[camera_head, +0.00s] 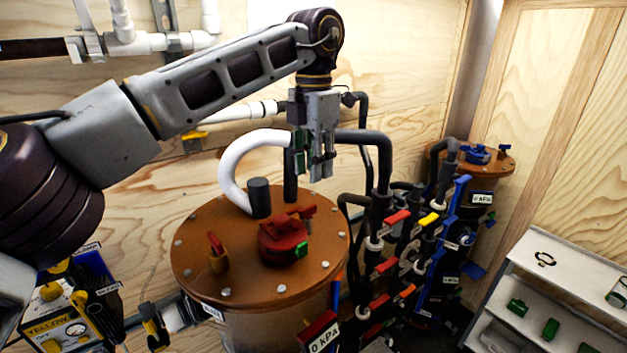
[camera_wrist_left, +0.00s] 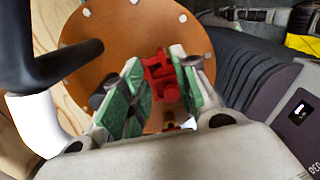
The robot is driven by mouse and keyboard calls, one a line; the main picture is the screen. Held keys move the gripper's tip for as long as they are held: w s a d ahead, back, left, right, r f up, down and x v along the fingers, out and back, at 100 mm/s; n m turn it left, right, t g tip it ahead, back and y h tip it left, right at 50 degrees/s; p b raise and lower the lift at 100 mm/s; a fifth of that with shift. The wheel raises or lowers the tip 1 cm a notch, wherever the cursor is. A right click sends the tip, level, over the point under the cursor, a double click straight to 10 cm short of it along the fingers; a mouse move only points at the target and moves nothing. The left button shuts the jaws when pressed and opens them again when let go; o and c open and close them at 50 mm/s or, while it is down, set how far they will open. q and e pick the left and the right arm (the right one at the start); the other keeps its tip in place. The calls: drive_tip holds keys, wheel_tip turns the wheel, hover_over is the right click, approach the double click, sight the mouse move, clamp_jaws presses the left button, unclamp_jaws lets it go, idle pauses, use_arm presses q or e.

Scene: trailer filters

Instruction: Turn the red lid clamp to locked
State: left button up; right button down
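The red lid clamp (camera_head: 283,240) sits on top of the round orange-brown lid (camera_head: 200,270) of the near tank, with a small green piece at its right side. In the left wrist view the red clamp (camera_wrist_left: 162,76) shows between the two green finger pads. My left gripper (camera_head: 312,172) points down above the lid, apart from the clamp and higher than it. Its fingers are open and empty, with a clear gap in the wrist view (camera_wrist_left: 158,70). My right gripper is in neither view.
A dark stub (camera_head: 258,197) and a white curved hose (camera_head: 232,165) rise from the lid behind the clamp. Valves with coloured handles (camera_head: 398,217) crowd the right side. Air above the lid's front is clear.

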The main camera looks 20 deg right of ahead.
use_arm(q)
drive_tip(key=shift+r, duration=1.8)
drive_tip(key=shift+f, duration=0.1)
